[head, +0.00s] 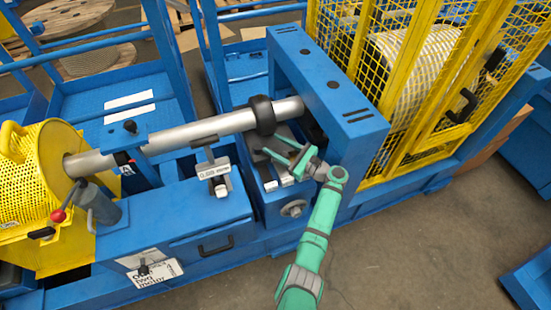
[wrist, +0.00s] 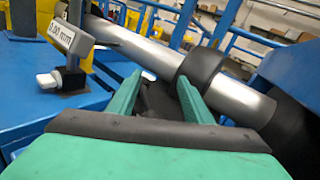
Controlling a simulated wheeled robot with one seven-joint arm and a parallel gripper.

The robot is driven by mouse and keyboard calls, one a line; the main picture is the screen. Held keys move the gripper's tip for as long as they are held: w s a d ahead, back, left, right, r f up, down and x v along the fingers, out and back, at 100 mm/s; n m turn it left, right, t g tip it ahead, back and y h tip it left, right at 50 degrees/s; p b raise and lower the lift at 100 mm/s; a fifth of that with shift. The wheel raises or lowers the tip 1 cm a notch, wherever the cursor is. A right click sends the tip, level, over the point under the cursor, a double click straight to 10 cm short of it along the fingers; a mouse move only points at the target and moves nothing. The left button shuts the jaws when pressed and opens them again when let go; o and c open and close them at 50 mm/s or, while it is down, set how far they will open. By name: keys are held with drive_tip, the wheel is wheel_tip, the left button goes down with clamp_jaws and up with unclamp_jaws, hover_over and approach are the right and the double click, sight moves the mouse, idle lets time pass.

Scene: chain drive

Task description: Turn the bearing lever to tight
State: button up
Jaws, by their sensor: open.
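My gripper (head: 284,152) is teal and open, just below and in front of the black collar (head: 263,115) on the silver shaft (head: 205,130). In the wrist view, its two fingers (wrist: 160,80) are apart, with the collar (wrist: 203,68) behind the right finger. A dark part (wrist: 158,100) shows between the fingers, partly hidden; I cannot tell whether it is the bearing lever or whether the fingers touch it. Grey bearing blocks (head: 285,137) lie under the shaft near my gripper. No tight marking is readable.
A gauge stand (head: 213,172) with a millimetre label stands left of my gripper. A blue frame (head: 335,95) rises close on the right, before a yellow mesh cage (head: 400,85). A red-knobbed lever (head: 58,215) is at far left. The front floor (head: 430,240) is clear.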

drive_tip(key=s+r, duration=0.9)
drive_tip(key=s, duration=0.4)
drive_tip(key=shift+s+r, duration=0.4)
